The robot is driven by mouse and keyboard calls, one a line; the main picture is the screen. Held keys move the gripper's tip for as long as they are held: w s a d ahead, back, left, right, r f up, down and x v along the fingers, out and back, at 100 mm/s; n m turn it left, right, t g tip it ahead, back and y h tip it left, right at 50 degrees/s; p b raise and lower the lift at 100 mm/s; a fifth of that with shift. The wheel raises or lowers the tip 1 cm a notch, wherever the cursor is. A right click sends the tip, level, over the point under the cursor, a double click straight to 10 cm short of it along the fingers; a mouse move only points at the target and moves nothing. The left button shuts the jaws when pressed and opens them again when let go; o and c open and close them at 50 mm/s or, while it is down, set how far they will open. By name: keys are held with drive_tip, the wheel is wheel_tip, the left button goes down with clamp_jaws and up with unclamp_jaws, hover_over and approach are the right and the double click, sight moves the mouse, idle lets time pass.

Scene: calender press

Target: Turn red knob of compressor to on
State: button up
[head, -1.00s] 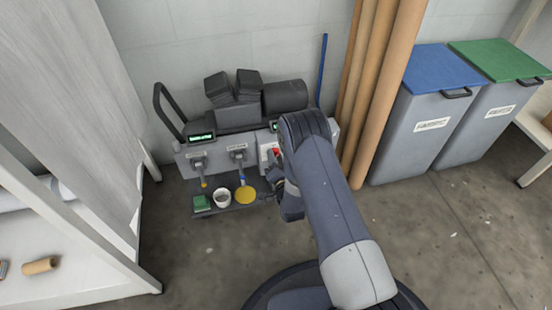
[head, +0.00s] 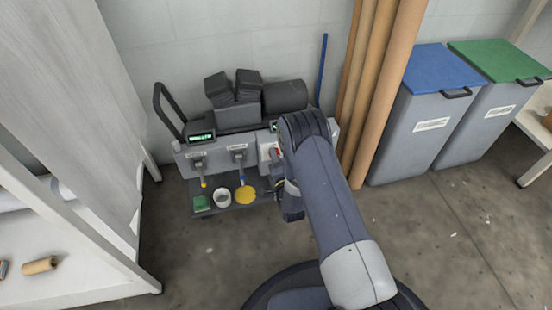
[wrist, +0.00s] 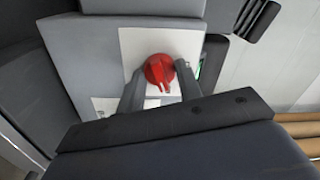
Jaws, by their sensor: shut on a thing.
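The compressor (head: 223,155) is a grey cart-like unit with a dark motor and tank on top, standing against the wall in the head view. Its red knob (wrist: 159,72) sits on a white plate in the wrist view, its ridge pointing down in that picture. In the head view only a bit of red (head: 277,153) shows beside my arm. My gripper (wrist: 159,84) has one finger on each side of the knob and is shut on it. My arm hides the gripper's fingers in the head view.
A white shelf (head: 75,275) stands at the left. Brown rolls (head: 372,100) lean on the wall right of the compressor. Grey bins with a blue lid (head: 445,68) and a green lid (head: 500,58) stand further right. A yellow disc (head: 245,195) and a white cup (head: 222,198) sit on the compressor's lower ledge.

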drive_tip(key=o, duration=1)
drive_tip(key=shift+s, duration=0.1)
drive_tip(key=p+v, duration=0.3)
drive_tip(key=v, duration=0.7)
drive_tip(key=shift+s, duration=0.35)
drive_tip(key=shift+d, duration=0.1)
drive_tip(key=b+x, duration=0.3)
drive_tip(key=x, duration=0.8)
drive_tip(key=shift+n, duration=0.3)
